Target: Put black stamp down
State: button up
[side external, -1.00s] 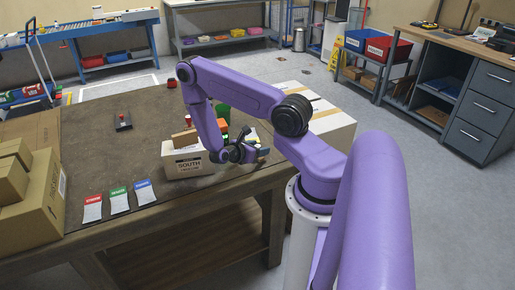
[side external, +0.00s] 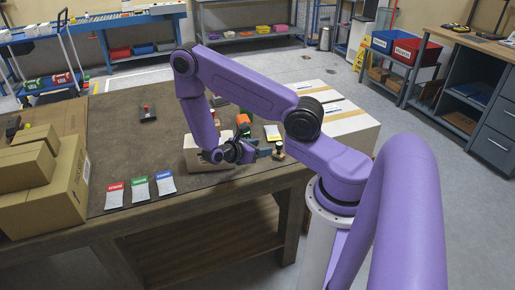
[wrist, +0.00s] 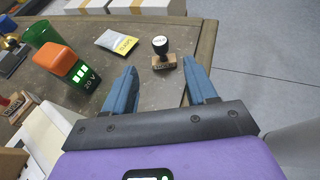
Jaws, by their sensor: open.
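The black stamp (wrist: 160,48), with a round black knob and a wooden base, stands upright on the brown table (wrist: 165,85) in the wrist view. It is just beyond my gripper (wrist: 165,72), roughly in line with the gap between the blue fingers. The fingers are spread apart with nothing held between them. In the side view the stamp (side external: 279,150) shows small near the table's right edge, beside my gripper (side external: 268,152).
A red-handled stamp (wrist: 14,103) is farther left. A carton (side external: 198,160) is partly behind my arm. Floor lies beyond the right table edge.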

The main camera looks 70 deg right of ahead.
jog(key=a+r+m+t+y, duration=0.2)
jog(key=a+r+t+y, duration=0.2)
jog(key=a+r, duration=0.85)
jog(key=s+a+r+y, duration=0.3)
jog(key=s+a+y, duration=0.1)
jog(key=s+a, duration=0.2)
jog(key=s+a+r+n+t+y, duration=0.1)
jog(key=s+a+r+y, duration=0.2)
jog(key=s+a, duration=0.3)
jog(key=shift+s+a+r+y, duration=0.25)
jog(key=shift+s+a+y, duration=0.15)
jog(key=shift+a+y, duration=0.4)
